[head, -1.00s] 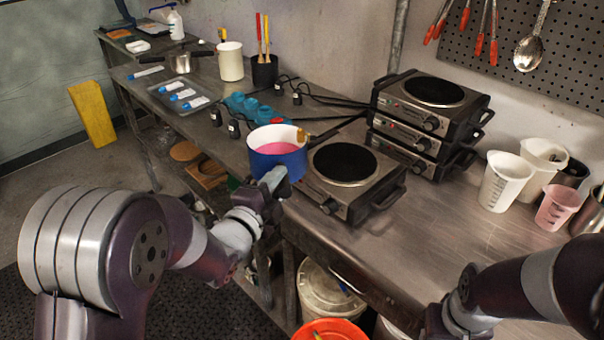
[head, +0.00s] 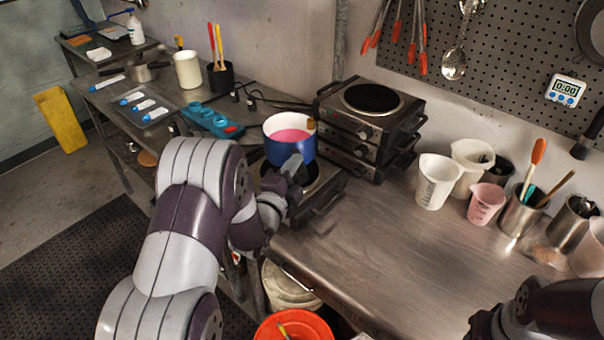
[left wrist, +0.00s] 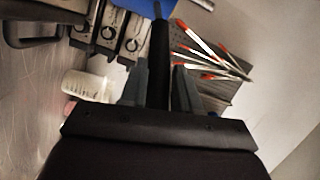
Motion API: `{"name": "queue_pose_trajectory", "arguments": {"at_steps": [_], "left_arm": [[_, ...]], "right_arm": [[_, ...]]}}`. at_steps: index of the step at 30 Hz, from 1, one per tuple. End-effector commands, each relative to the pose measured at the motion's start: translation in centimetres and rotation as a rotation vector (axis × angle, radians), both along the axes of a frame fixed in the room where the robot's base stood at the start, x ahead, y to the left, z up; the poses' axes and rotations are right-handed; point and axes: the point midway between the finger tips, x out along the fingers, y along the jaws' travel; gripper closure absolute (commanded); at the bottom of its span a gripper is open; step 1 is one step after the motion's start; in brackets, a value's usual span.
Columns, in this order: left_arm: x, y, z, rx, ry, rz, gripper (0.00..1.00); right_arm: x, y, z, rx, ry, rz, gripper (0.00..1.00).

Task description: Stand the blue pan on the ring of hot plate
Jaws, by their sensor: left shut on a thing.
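The blue pan (head: 286,151), with a white inside and pink liquid, is upright in the head view. My left gripper (head: 292,172) is shut on its handle. In the left wrist view my left gripper (left wrist: 160,88) has the dark handle (left wrist: 159,50) between its fingers, and the blue pan (left wrist: 133,4) shows at the top edge. The hot plate (head: 326,194) lies under the pan, partly hidden by my left arm and gripper. Part of its dark ring (head: 311,178) shows below the pan. I cannot tell whether the pan touches it.
Stacked hot plates (head: 372,125) stand close behind, to the right of the pan. A blue socket strip (head: 210,120) lies to its left. White jugs (head: 437,182), a pink cup (head: 486,203) and a steel tool pot (head: 520,215) stand at right. The bench front (head: 400,260) is clear.

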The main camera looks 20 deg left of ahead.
Motion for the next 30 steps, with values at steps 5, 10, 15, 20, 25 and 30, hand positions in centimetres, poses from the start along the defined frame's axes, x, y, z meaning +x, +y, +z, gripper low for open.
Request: {"name": "queue_pose_trajectory", "arguments": {"at_steps": [5,10,15,20,25,30], "left_arm": [[0.2,0.1,0.5,0.009,-0.022,0.001,1.00],[0.2,0.0,-0.6,0.008,-0.021,0.001,1.00],[0.2,0.0,-2.4,0.008,-0.022,0.000,1.00],[0.2,0.1,-4.0,0.008,-0.022,0.001,1.00],[0.2,0.1,-4.8,0.008,-0.023,0.000,1.00],[0.2,0.1,-4.8,0.009,-0.023,0.000,1.00]], "right_arm": [[0.0,0.0,-0.3,0.000,0.000,0.000,0.57],[0.0,0.0,-1.1,0.000,0.000,0.000,0.57],[0.0,0.0,-2.3,0.000,0.000,0.000,0.57],[0.0,0.0,-3.4,0.000,0.000,0.000,0.57],[0.0,0.0,-3.9,0.000,0.000,0.000,0.57],[0.0,0.0,-3.9,0.000,-0.001,0.000,0.57]]}}
